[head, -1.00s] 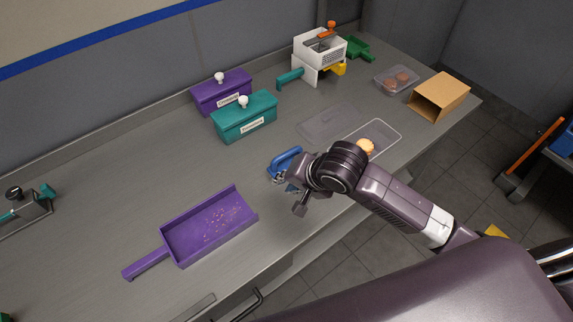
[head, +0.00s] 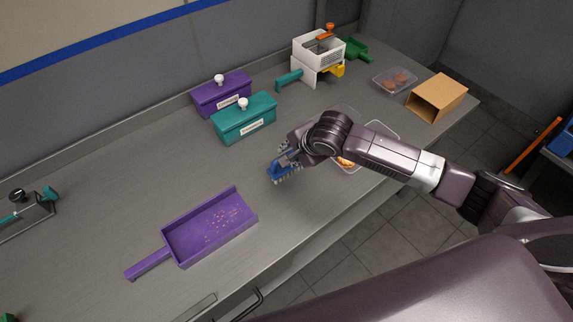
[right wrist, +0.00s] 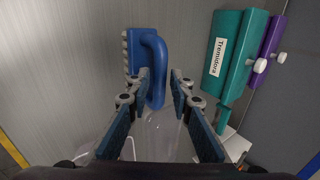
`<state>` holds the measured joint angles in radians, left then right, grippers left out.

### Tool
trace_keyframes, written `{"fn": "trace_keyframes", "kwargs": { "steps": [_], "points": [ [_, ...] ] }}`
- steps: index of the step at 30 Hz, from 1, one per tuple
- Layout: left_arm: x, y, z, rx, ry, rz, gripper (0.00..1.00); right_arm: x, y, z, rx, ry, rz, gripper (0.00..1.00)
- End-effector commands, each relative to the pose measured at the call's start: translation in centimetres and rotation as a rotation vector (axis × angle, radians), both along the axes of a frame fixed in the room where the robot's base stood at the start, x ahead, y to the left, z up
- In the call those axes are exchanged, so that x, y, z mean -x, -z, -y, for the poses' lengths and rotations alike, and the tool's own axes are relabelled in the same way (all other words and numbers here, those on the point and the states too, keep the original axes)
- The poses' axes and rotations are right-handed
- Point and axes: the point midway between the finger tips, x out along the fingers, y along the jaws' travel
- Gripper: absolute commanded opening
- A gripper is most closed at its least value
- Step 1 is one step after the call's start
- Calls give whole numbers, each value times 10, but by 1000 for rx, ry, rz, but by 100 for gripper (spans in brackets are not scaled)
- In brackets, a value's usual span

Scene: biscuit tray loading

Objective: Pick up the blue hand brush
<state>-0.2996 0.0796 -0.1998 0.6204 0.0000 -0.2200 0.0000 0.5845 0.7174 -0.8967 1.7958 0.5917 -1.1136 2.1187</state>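The blue hand brush (head: 283,173) is on the grey worktop near the middle, with its pale bristles partly visible along the near side. My right gripper (head: 284,159) is at the brush and covers part of its handle in the head view. In the right wrist view the brush (right wrist: 139,49) has a looped blue handle, whose end lies between the two fingertips of my right gripper (right wrist: 160,80). The fingers are apart, with a gap visible on each side of the handle. My left gripper is out of view.
A purple dustpan (head: 188,262) with crumbs lies in front and left. A teal box (head: 247,124) and a purple box (head: 204,101) stand behind the brush. A clear tray (head: 385,131) with biscuits lies partly under my right arm.

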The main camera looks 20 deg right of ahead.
Motion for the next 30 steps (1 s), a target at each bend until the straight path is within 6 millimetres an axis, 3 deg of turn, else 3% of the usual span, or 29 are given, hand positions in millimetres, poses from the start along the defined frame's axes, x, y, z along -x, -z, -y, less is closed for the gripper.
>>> {"fn": "trace_keyframes", "kwargs": {
  "steps": [5,13,19,30],
  "points": [
    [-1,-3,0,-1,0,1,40,-9,14,-3,0,0,-1,20],
    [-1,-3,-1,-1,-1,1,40,-10,16,-4,0,-1,0,20],
    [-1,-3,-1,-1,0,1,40,-9,16,-4,0,-1,0,0],
    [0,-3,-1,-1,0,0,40,-9,16,-4,0,-1,0,0]
  ]
}}
